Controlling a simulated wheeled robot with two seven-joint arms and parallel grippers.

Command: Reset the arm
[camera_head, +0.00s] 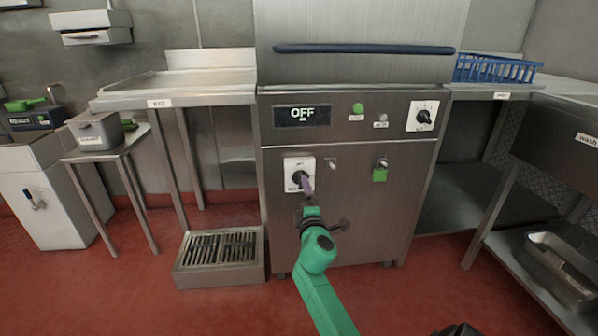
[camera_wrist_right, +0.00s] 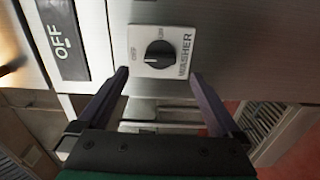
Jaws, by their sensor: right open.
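My right arm (camera_head: 317,256) is green and reaches up from the bottom of the head view to the front of a steel machine (camera_head: 350,220). My right gripper (camera_head: 307,190) is in front of a black knob (camera_head: 299,178) on a white plate, and partly covers it in the head view. In the right wrist view, the gripper (camera_wrist_right: 160,95) has its two dark fingers spread, with nothing between them. The knob (camera_wrist_right: 160,54) on its plate marked WASHER is ahead of the fingertips, apparently clear of them. My left gripper is not in view.
The machine's display (camera_head: 302,115) reads OFF, with a second knob (camera_head: 424,116) to the right. A floor grate (camera_head: 220,250) is at lower left. A blue rack (camera_head: 495,69) is on the right counter. Red floor (camera_head: 130,290) is open at front left.

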